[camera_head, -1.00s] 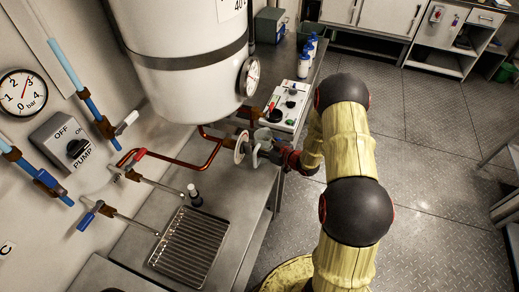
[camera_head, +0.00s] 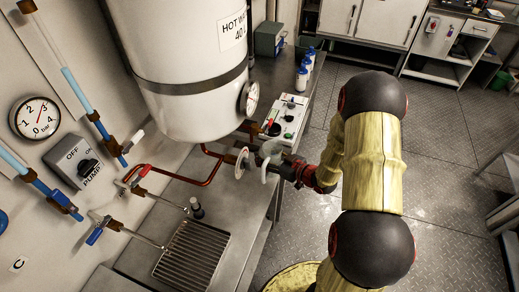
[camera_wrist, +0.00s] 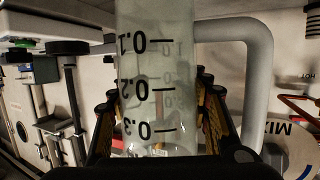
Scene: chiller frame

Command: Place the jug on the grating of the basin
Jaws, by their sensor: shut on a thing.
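The jug (camera_head: 270,149) is clear with a pale grey handle. In the head view it is beside the white round dial, below the tank, partly hidden by my gripper (camera_head: 281,162). In the wrist view the jug (camera_wrist: 158,70) fills the middle, with its marks 0.1, 0.2 and 0.3 showing and its handle to the right. My gripper's fingers are shut on its two sides. The grating (camera_head: 192,253) of the basin lies at the lower left of the head view, apart from the jug, with nothing on it.
The white hot-water tank (camera_head: 180,70) hangs above the bench. A copper pipe (camera_head: 190,183) runs toward the dial (camera_head: 242,162). A small black-topped post (camera_head: 196,208) stands behind the grating. A control box (camera_head: 286,117) and bottles (camera_head: 303,75) are farther back.

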